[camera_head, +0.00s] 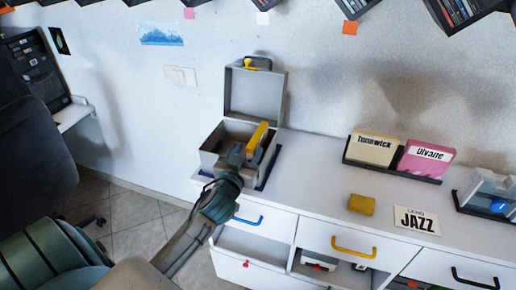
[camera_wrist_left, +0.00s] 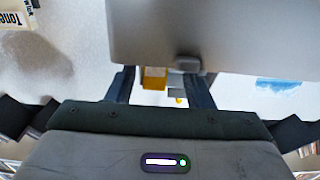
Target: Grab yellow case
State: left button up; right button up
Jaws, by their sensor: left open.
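A narrow yellow case (camera_head: 259,136) stands in the open grey metal box (camera_head: 213,142) on the white cabinet, its upper part showing above the rim. My left gripper (camera_head: 243,152) reaches over the box from the front, close beside the yellow case. The gripper is open. In the left wrist view, a yellow piece (camera_wrist_left: 154,77) shows between the two dark fingers, nearer the left one. Whether a finger touches it, I cannot tell. The lower part of the case is hidden by the box and gripper. My right gripper is not in view.
The box's raised lid (camera_head: 253,96) stands behind the gripper. To the right are a small yellow block (camera_head: 361,204), a JAZZ card (camera_head: 403,219), and a dark rack holding a cream Tonowick case (camera_head: 373,149) and a pink Divane case (camera_head: 428,161). Some cabinet top between them is clear.

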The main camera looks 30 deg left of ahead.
aim_at(255, 140)
pick_arm(q)
jog(key=x, duration=0.1)
jog(key=p+x, duration=0.1)
jog(key=x, duration=0.1)
jog(key=p+x, duration=0.1)
jog(key=shift+w+d+r, duration=0.2)
jog(key=shift+w+r, duration=0.1)
jog(key=shift+w+f, duration=0.1)
jog(key=shift+w, duration=0.05)
jog(key=shift+c, duration=1.1)
grip_shut()
